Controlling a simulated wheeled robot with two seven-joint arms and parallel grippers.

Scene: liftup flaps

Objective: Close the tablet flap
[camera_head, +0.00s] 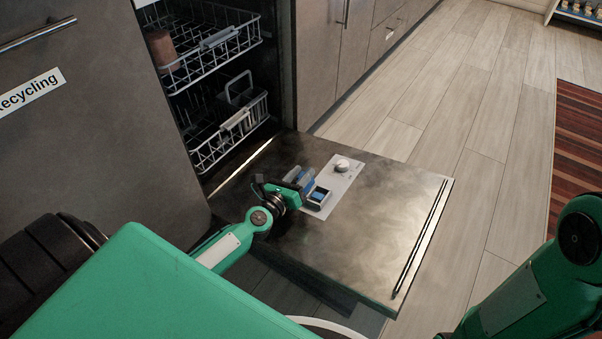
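The dishwasher door (385,222) lies open and flat, its inner side facing up. A light control panel (343,177) with a round knob (342,165) is set in it. In the panel is the tablet compartment (317,197), which shows blue inside. Its flap (299,176) appears raised at the compartment's left side. My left gripper (294,188) is right at the flap, on its left side. The fingers are small and partly hidden, so whether they are open or touching the flap is unclear. My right arm shows at the lower right; its gripper is out of view.
Wire racks (215,57) stand in the dishwasher behind the door, with a reddish-brown cup (161,50) in the upper one. A dark cabinet front marked Recycling (100,130) is at the left. Wooden floor (450,120) and a striped rug (578,145) lie to the right.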

